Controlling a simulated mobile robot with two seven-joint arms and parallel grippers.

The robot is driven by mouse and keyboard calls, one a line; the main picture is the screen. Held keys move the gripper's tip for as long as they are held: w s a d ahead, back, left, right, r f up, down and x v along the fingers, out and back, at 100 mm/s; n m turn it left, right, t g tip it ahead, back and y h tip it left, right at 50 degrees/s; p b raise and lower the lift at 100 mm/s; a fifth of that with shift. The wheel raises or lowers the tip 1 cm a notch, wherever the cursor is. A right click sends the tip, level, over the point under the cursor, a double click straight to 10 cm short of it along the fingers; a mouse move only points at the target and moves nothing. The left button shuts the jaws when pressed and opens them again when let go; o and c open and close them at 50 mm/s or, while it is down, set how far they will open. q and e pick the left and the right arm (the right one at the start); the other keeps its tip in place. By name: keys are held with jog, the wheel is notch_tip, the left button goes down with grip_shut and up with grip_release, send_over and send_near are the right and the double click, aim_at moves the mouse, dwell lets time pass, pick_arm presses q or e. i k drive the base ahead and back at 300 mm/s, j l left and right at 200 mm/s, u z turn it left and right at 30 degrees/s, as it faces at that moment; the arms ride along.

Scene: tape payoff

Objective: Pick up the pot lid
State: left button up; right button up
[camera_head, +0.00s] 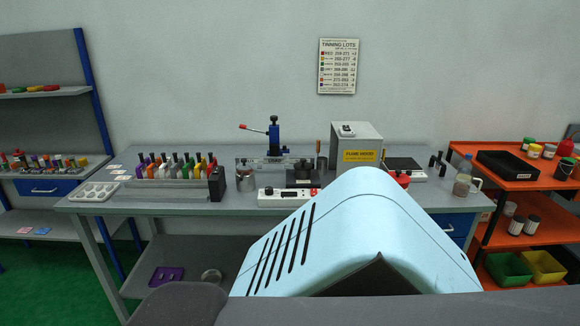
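I cannot pick out the pot lid for certain. A small metal pot (245,176) stands on the grey workbench (130,204), left of the middle. A red round-topped item (403,179) stands on the right part of the bench, partly hidden. Neither of my grippers is in view.
A grey box (356,147) stands behind. An orange shelf unit (490,170) is at the right. My body hides the bench's lower middle.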

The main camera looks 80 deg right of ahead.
aim_at(303, 166)
jog(key=z, duration=2.7)
